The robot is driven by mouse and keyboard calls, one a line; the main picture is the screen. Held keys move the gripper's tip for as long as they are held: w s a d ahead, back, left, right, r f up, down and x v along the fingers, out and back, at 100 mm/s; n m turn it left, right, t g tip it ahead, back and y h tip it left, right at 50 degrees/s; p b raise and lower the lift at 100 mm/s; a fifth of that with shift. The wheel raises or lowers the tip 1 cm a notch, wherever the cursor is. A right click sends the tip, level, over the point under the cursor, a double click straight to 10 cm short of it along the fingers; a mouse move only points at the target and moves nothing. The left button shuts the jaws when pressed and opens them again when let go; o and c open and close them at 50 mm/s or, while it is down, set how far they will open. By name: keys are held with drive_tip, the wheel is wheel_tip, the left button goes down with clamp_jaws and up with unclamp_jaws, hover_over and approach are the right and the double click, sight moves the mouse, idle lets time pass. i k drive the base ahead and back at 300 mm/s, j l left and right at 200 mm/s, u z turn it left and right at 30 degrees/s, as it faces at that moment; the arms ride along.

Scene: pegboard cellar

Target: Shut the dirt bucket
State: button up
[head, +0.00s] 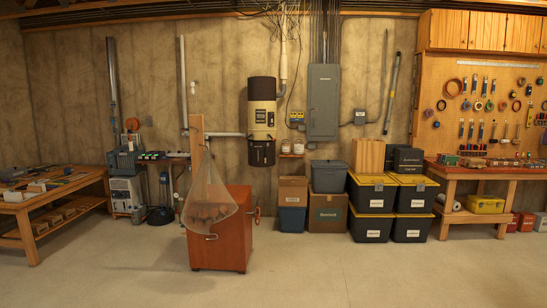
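A central vacuum canister (262,117) in black and beige hangs on the back wall, a little left of the picture's middle. Its black dirt bucket (262,155) forms the bottom section, under the beige body. The bucket is small in the view, and I cannot tell whether it is latched or loose. My gripper is not in view.
A red-brown cabinet (228,240) with a wooden post and hanging net bag stands in front, left of the canister. Boxes (327,213) and black-yellow totes (371,203) line the wall to the right. A workbench (50,212) stands left. The foreground floor (330,280) is clear.

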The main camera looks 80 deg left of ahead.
sight(261, 153)
drive_tip(key=u, duration=2.8)
drive_tip(key=i+z, duration=0.2)
drive_tip(key=i, duration=6.3)
drive_tip(key=i+l+u, duration=0.25)
drive_tip(key=i+u, duration=0.15)
drive_tip(key=i, duration=0.35)
drive_tip(key=i+l+u, duration=0.35)
drive_tip(key=i, duration=0.35)
drive_tip(key=i+l+u, duration=0.4)
drive_tip(key=i+l, duration=0.25)
drive_tip(key=l, duration=0.15)
